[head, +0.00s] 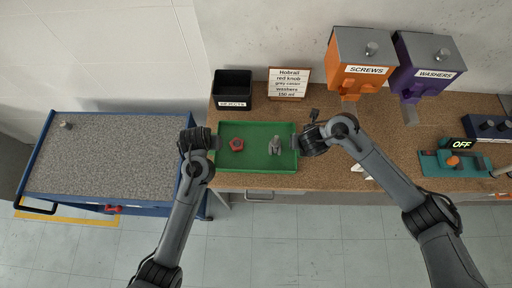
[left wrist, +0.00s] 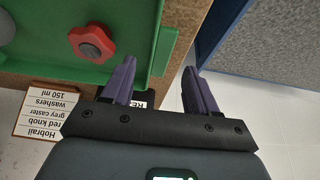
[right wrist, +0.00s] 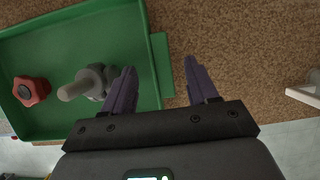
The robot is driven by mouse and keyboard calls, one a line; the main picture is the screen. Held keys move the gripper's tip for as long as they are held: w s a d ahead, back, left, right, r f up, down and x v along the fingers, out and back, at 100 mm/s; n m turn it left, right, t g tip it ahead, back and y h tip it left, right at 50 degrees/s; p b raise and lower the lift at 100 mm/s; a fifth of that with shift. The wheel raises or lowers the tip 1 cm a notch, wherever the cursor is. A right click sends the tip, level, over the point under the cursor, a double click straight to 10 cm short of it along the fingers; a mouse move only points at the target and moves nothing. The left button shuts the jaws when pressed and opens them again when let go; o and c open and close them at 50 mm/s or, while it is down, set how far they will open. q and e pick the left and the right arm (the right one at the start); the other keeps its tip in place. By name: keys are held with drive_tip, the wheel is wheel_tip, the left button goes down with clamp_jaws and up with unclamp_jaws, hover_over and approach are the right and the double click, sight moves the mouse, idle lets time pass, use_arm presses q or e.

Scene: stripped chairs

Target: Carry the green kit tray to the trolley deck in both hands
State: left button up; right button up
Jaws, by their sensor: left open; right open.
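The green kit tray (head: 257,163) sits on the brown workbench top, holding a red knob (head: 237,145) and a grey caster (head: 275,146). My left gripper (head: 213,142) is open at the tray's left end. In the left wrist view the tray's green end tab (left wrist: 164,50) lies ahead, between the lines of the two fingers. My right gripper (head: 302,146) is open at the right end. In the right wrist view the other end tab (right wrist: 162,65) lies likewise between the finger lines. The trolley's grey speckled deck (head: 105,155) is at the left.
A black bin (head: 232,88) and a label card (head: 289,86) stand behind the tray. Orange screws (head: 362,65) and purple washers (head: 425,65) dispensers are at the back right. A teal fixture (head: 452,163) sits far right.

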use_arm(q)
drive_tip(key=shift+x, duration=1.9)
use_arm(e)
drive_tip(key=shift+x, duration=1.9)
drive_tip(key=shift+w, duration=0.1)
use_arm(q)
clamp_jaws()
use_arm(e)
clamp_jaws()
drive_tip(key=shift+r, duration=0.1)
